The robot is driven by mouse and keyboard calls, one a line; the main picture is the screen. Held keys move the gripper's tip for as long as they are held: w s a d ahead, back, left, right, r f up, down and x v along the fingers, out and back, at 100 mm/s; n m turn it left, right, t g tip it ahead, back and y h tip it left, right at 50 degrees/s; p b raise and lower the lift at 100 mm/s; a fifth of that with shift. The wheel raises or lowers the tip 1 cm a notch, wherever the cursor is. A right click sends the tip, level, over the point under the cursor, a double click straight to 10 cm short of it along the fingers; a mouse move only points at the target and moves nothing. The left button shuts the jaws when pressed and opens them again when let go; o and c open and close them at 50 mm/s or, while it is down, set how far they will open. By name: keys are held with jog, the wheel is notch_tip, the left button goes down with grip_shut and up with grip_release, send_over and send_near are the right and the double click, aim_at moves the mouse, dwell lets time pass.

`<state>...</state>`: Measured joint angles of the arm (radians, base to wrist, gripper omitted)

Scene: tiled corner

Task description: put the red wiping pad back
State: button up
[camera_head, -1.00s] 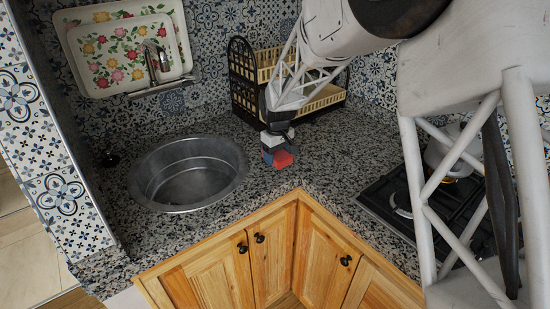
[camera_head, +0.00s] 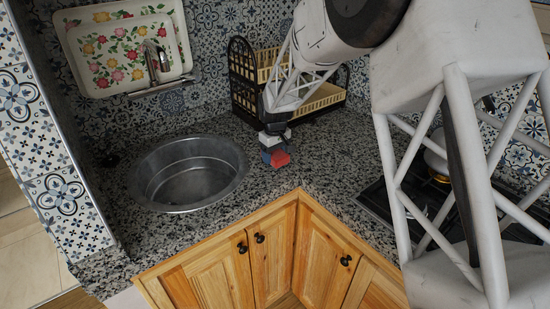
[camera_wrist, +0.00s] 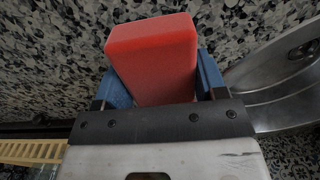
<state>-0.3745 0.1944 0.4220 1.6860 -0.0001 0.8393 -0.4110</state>
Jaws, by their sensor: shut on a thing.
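The red wiping pad (camera_head: 281,159) is a small red block held at the end of my arm, over the granite counter to the right of the sink. In the wrist view the red wiping pad (camera_wrist: 153,58) sits between the two blue fingers of my gripper (camera_wrist: 160,84), with its far end sticking out beyond them. In the head view my gripper (camera_head: 272,154) is small and partly hidden by its own wrist. I cannot tell whether the pad touches the counter.
A round metal sink (camera_head: 188,172) is to the left of my gripper. A dark dish rack (camera_head: 242,88) with pale slats stands behind my arm. A gas hob (camera_head: 378,200) is at the right, partly behind my arm. The granite counter (camera_head: 318,172) is clear near the front corner.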

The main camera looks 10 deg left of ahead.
aim_at(275, 152)
jog(key=shift+f, duration=0.75)
jog(key=shift+f, duration=0.1)
jog(key=o, duration=1)
jog(key=shift+o, duration=0.2)
notch_tip(275, 152, up, 12)
jog(key=shift+r, duration=0.1)
dwell(0.5)
